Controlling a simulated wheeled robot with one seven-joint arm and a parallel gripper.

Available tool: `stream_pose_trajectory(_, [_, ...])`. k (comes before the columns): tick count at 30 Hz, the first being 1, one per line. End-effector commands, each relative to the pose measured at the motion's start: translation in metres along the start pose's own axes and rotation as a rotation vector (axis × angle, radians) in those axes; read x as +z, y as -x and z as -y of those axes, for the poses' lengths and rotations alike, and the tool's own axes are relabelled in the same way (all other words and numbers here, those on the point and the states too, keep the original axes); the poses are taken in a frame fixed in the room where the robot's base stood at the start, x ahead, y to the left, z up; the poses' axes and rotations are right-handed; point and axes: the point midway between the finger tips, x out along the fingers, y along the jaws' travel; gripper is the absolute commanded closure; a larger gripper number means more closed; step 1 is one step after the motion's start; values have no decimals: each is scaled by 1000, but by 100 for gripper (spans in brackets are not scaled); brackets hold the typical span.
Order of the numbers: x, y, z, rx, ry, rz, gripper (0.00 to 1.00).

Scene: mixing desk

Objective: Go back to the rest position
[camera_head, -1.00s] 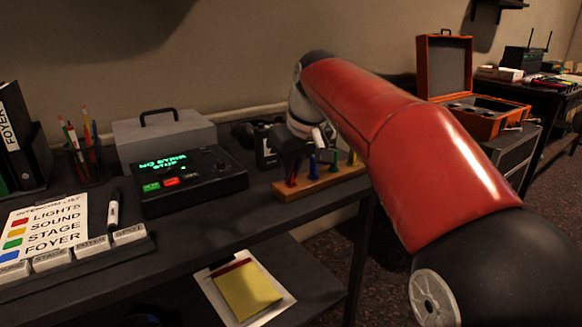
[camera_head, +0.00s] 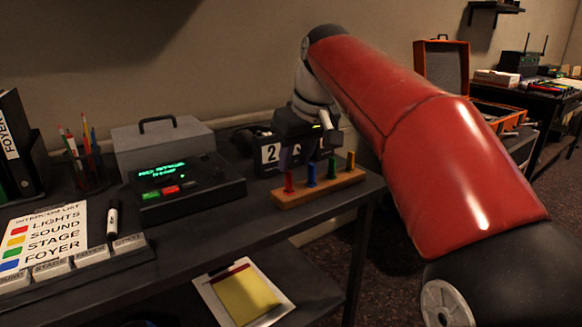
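My gripper (camera_head: 304,152) is raised above the back of the wooden peg block (camera_head: 318,190), apart from it, at the end of my red arm. Its fingers are dark and small against the dark things behind them, so I cannot tell whether they are open or shut. I see no object hanging from it. The block holds a red peg (camera_head: 289,183), a blue peg (camera_head: 311,175), a green peg (camera_head: 332,168) and a yellow peg (camera_head: 350,160), all upright.
Left of the block is a black console (camera_head: 188,190) with a lit green display. A pencil cup (camera_head: 90,170), marker (camera_head: 113,219) and colour list (camera_head: 45,225) lie further left. An orange case (camera_head: 441,70) is behind my arm.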

Motion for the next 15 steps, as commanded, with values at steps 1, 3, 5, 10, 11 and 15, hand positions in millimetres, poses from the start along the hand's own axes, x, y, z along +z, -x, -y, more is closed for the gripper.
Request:
stream_pose_trajectory(1, [-1, 9, 0, 1, 0, -2, 68])
stream_pose_trajectory(3, [0, 16, 0, 1, -1, -1, 68])
stream_pose_trajectory(5, [2, 20, -1, 2, -6, -1, 68])
stream_pose_trajectory(10, [38, 27, -8, 26, -80, -12, 68])
stream_pose_trajectory(11, [50, 27, -9, 34, -103, -14, 68])
stream_pose_trajectory(15, [119, 22, -11, 85, -227, -36, 68])
